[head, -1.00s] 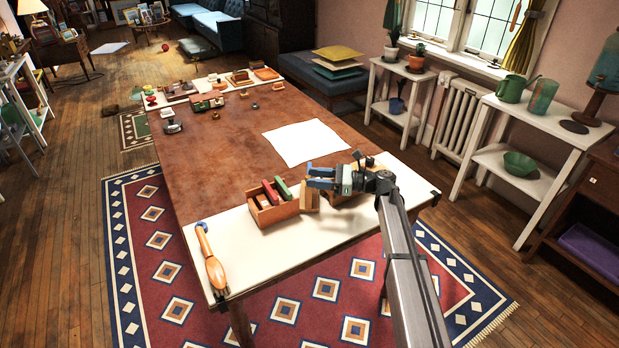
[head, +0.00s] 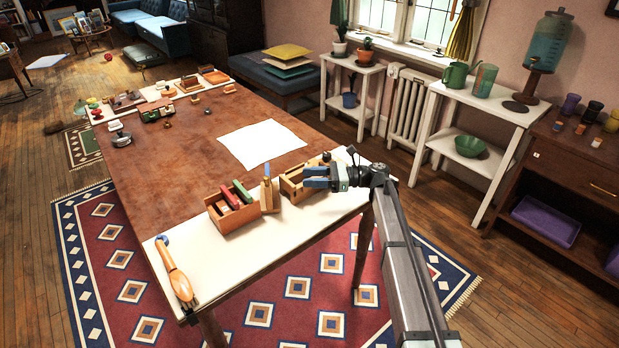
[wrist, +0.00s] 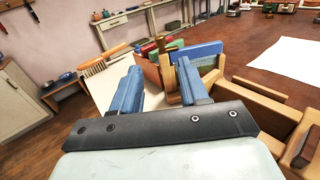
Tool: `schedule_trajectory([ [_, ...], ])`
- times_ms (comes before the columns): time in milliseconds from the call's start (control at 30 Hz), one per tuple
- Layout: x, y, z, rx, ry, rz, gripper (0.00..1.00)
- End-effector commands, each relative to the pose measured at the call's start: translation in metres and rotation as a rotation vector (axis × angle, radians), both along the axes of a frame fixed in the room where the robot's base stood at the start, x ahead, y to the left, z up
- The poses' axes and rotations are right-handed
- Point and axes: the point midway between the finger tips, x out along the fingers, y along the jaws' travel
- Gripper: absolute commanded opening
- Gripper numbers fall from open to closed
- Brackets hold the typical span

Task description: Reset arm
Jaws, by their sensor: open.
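My gripper (head: 308,176) has blue fingers and is open and empty. In the head view it is over the near right part of the white table end, beside a wooden box (head: 292,190). In the wrist view the two blue fingers (wrist: 162,95) stand apart with nothing held between them. A small upright wooden piece (head: 265,194) stands just left of the gripper; I cannot tell whether it touches the fingers.
A wooden box (head: 228,222) with red and green blocks stands left of the gripper. An orange-handled brush (head: 173,270) lies at the near left corner. White paper (head: 261,145) lies on the brown table top (head: 165,170). Several small objects sit at the far end.

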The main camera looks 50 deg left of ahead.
Motion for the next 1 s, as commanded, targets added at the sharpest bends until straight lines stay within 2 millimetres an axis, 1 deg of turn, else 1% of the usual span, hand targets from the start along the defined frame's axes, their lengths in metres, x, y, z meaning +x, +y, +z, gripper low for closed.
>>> schedule_trajectory([
  [367, 0.000, 0.000, 0.000, -0.001, -0.001, -0.001, 0.44],
  [467, 0.005, -0.009, -0.005, -0.002, -0.020, -0.014, 0.44],
  [533, 0.014, -0.023, -0.015, -0.003, -0.060, -0.036, 0.44],
  [567, 0.019, -0.032, -0.021, -0.007, -0.084, -0.049, 0.44],
  [667, 0.041, -0.071, -0.046, -0.014, -0.194, -0.100, 0.44],
  [700, 0.051, -0.090, -0.058, -0.020, -0.248, -0.121, 0.44],
  [767, 0.066, -0.119, -0.076, -0.031, -0.331, -0.148, 0.44],
  [800, 0.075, -0.139, -0.088, -0.040, -0.386, -0.163, 0.44],
  [867, 0.088, -0.169, -0.105, -0.055, -0.469, -0.181, 0.44],
  [900, 0.096, -0.189, -0.115, -0.065, -0.523, -0.190, 0.44],
  [967, 0.107, -0.220, -0.131, -0.083, -0.604, -0.199, 0.44],
  [1000, 0.114, -0.242, -0.142, -0.096, -0.657, -0.202, 0.44],
])
